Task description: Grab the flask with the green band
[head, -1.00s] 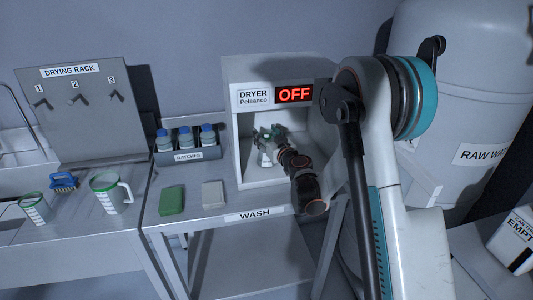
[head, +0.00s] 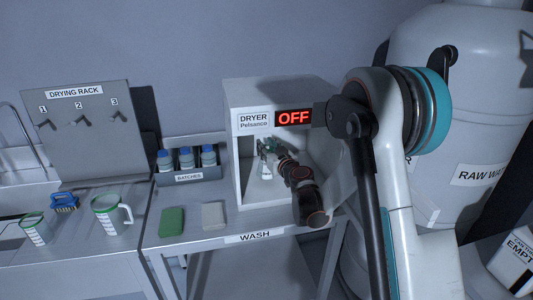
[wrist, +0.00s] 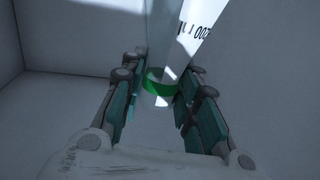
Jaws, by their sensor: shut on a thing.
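The flask with the green band (wrist: 160,83) is between my gripper's fingers in the wrist view. It is clear, with black markings on its side, and the fingers press on it from left and right near the green band. My gripper (wrist: 160,100) is shut on it. In the head view my gripper (head: 269,150) is inside the open dryer (head: 234,162), whose sign reads OFF. The flask (head: 265,170) shows there only in part, below and behind the fingers. I cannot tell whether its base touches the dryer floor.
A rack marked BATCHES (head: 190,177) with blue-capped bottles stands left of the dryer. Green-rimmed jugs (head: 106,215) and a blue brush (head: 65,202) are farther left. The dryer walls closely surround my gripper.

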